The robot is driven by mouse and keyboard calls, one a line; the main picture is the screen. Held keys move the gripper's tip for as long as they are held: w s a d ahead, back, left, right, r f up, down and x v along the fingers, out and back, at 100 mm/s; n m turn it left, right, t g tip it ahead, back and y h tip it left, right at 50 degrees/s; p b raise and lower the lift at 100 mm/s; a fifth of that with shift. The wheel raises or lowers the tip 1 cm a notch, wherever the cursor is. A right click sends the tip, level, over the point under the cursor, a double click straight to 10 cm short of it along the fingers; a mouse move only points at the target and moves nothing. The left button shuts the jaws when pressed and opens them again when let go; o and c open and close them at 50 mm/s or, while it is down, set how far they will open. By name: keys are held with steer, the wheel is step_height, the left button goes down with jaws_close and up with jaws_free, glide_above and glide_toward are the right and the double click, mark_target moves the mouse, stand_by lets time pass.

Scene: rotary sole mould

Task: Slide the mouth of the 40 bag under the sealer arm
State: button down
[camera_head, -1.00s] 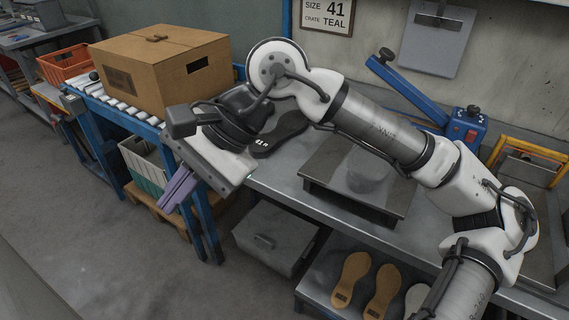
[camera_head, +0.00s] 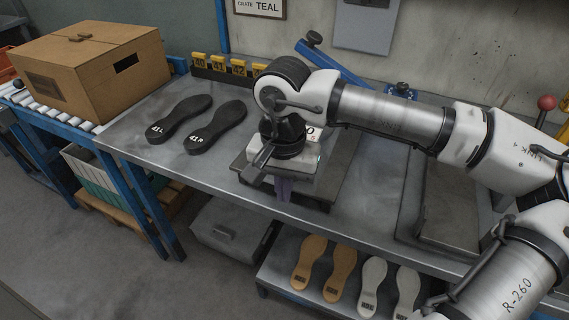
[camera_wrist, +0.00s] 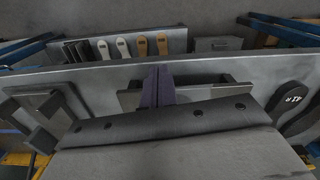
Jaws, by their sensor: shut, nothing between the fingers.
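My gripper (camera_head: 284,190) points down over the grey flat plate (camera_head: 325,190) on the bench, its purple fingers together and empty. The fingers also show in the wrist view (camera_wrist: 157,86), in front of that plate's edge. The sealer's blue arm (camera_head: 335,64) slants up to the left behind my arm; its base is mostly hidden by my arm. No bag can be made out for certain. A white piece with a dark "0" (camera_head: 314,134) shows just behind my gripper, mostly hidden; I cannot tell whether it is the 40 bag.
Two black soles marked 41 (camera_head: 180,117) lie left on the bench. A rack with yellow number tags (camera_head: 218,66) stands behind them. A cardboard box (camera_head: 95,75) sits on rollers at far left. Tan and pale soles (camera_head: 340,270) lie on the lower shelf.

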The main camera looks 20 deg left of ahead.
steer(key=shift+w+a+f+p, duration=0.1)
steer(key=shift+w+f+p, duration=0.15)
steer(key=shift+w, duration=0.45)
steer(key=shift+w+a+f+p, duration=0.1)
steer(key=shift+w+f+p, duration=0.15)
steer(key=shift+w, duration=0.4)
steer(key=shift+w+a+f+p, duration=0.1)
steer(key=shift+w+f+p, duration=0.15)
steer(key=shift+w, duration=0.45)
steer(key=w, duration=0.2)
steer(key=w+b, duration=0.1)
steer(key=w, duration=0.1)
steer(key=w+b, duration=0.1)
steer(key=w, duration=0.1)
steer(key=shift+w+a, duration=0.3)
steer(key=shift+s, duration=0.1)
